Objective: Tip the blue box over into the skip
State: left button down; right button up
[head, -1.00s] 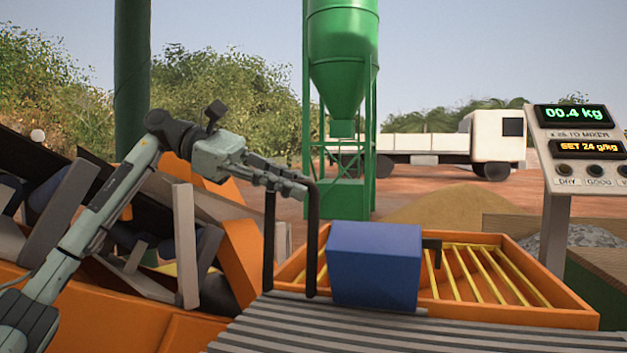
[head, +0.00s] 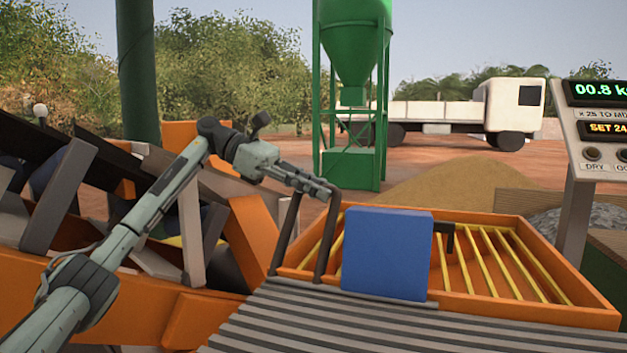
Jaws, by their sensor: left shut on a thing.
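The blue box (head: 387,255) sits at the front edge of the orange skip (head: 572,300), which has yellow bars (head: 480,262) across its inside. The box stands at the far end of a grey ribbed surface. A dark bar handle (head: 288,235) rises left of the box and leans to the right at its top. My left gripper (head: 325,190) is shut on the top of this handle. Whether the handle joins the box is not clear. A black bracket (head: 444,236) shows at the box's right side. My right gripper is out of view.
The grey ribbed surface (head: 330,325) fills the front. Orange machinery with grey blocks (head: 190,230) crowds the left, beside my left arm. A display post (head: 575,215) stands at the right, reading 00.8. A green silo (head: 352,40) and sand pile (head: 440,195) lie behind.

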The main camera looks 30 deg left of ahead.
pick_arm(q)
jog(key=shift+w+d+f+g, duration=0.1)
jog(key=shift+d+f+g, duration=0.05)
jog(key=shift+f+g, duration=0.15)
jog(key=c, duration=1.5)
grip_release()
jog(key=shift+r, duration=0.1)
jog(key=v, duration=1.2)
